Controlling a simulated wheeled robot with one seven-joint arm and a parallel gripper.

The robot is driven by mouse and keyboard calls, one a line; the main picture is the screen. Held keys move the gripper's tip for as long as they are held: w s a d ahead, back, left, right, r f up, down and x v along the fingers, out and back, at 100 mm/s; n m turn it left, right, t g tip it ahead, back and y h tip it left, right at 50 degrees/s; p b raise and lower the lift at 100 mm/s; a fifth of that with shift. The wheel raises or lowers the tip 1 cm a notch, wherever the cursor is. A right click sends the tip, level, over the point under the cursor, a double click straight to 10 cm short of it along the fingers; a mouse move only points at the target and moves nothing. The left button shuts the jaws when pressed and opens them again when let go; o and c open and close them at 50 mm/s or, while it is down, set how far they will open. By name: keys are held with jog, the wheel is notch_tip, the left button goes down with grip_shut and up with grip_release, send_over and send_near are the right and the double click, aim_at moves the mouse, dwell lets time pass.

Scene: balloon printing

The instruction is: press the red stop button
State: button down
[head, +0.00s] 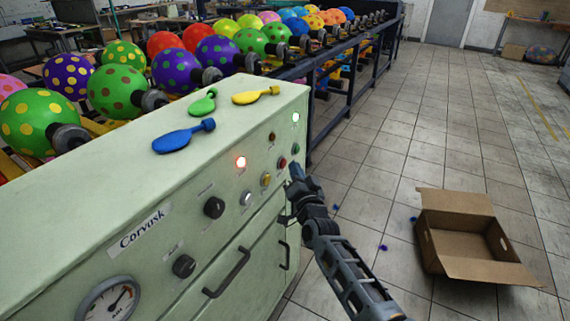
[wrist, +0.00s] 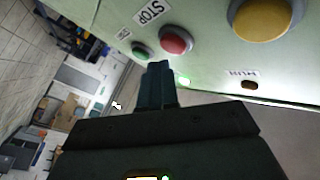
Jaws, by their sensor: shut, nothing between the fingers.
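The red stop button (head: 282,162) is on the front panel of the pale green Corvask machine (head: 150,215). In the wrist view the red button (wrist: 175,40) sits by a STOP label (wrist: 151,12). My gripper (head: 294,172) is shut and empty, close in front of the panel, just to the right of and below the red button in the head view. In the wrist view the fingertips (wrist: 158,66) lie just below and left of the red button in the picture. I see no clear contact with it.
Beside it are a green button (head: 295,149) and a yellow button (head: 266,179). A red lamp (head: 241,162) and a green lamp (head: 295,117) are lit. Flat balloons, one of them blue (head: 184,136), lie on top. An open cardboard box (head: 462,232) stands on the floor.

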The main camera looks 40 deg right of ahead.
jog(key=shift+w, duration=0.25)
jog(key=shift+w+a+r, duration=0.1)
jog(key=shift+w+a, duration=0.15)
jog(key=shift+w, duration=0.25)
dwell(0.8)
jog(key=shift+s, duration=0.1)
jog(key=shift+s+d+b, duration=0.3)
jog(key=shift+s+d, duration=0.05)
jog(key=shift+s, duration=0.5)
jog(key=s+d+b, duration=0.2)
jog(key=s+b, duration=0.3)
jog(key=b, duration=0.1)
jog(key=shift+s, duration=0.35)
